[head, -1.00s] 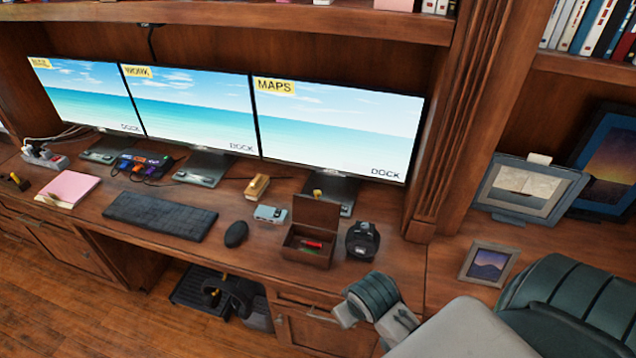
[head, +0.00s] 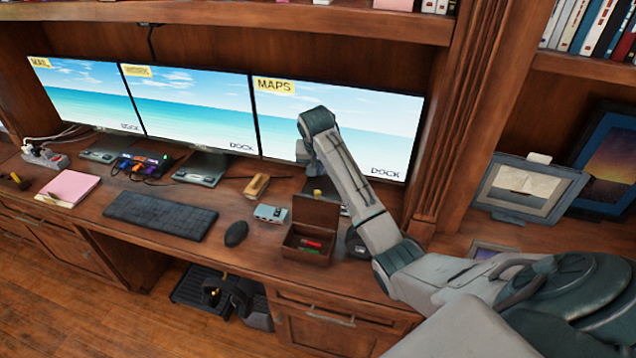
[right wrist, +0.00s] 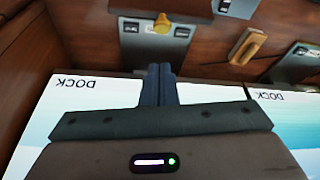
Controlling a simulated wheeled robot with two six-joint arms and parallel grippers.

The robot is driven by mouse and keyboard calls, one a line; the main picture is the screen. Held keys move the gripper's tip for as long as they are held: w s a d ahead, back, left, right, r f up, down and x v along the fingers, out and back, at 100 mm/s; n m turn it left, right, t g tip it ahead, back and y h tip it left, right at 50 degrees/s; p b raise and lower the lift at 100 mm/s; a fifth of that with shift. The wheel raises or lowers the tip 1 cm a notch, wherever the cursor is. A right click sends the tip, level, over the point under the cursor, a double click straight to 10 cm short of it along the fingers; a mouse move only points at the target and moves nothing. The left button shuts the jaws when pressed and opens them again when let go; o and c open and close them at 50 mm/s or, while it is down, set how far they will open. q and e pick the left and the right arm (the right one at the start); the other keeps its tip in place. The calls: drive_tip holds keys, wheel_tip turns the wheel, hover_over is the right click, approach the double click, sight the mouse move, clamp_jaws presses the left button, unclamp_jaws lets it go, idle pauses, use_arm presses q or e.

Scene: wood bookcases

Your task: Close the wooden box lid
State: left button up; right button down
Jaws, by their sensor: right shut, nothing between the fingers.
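The small wooden box (head: 306,256) stands on the desk below the right monitor. Its lid (head: 316,212) is open and stands upright at the back of the box. A red item (head: 312,243) lies inside. My right arm reaches in from the right, past the box, with its wrist in front of the right monitor. My right gripper (head: 305,155) is above and behind the lid, apart from it, partly hidden by the arm. The right wrist view shows its fingers (right wrist: 160,72) shut and empty. My left gripper is not in view.
A black device (head: 357,244) stands right of the box, partly covered by my arm. A grey-blue device (head: 270,213), a mouse (head: 236,233) and a keyboard (head: 160,215) are to the left. The right monitor (head: 275,120) is close behind my gripper.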

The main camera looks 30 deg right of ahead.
wheel_tip(320, 180, up, 2)
drive_tip(key=w+d, duration=0.1)
drive_tip(key=w, duration=0.1)
drive_tip(key=p, duration=0.7)
hover_over(316, 208)
drive_tip(key=w+d, duration=0.3)
wheel_tip(316, 208, down, 9)
drive_tip(key=shift+s+a+m, duration=0.15)
drive_tip(key=shift+a+m, duration=0.1)
drive_tip(key=shift+m, duration=0.15)
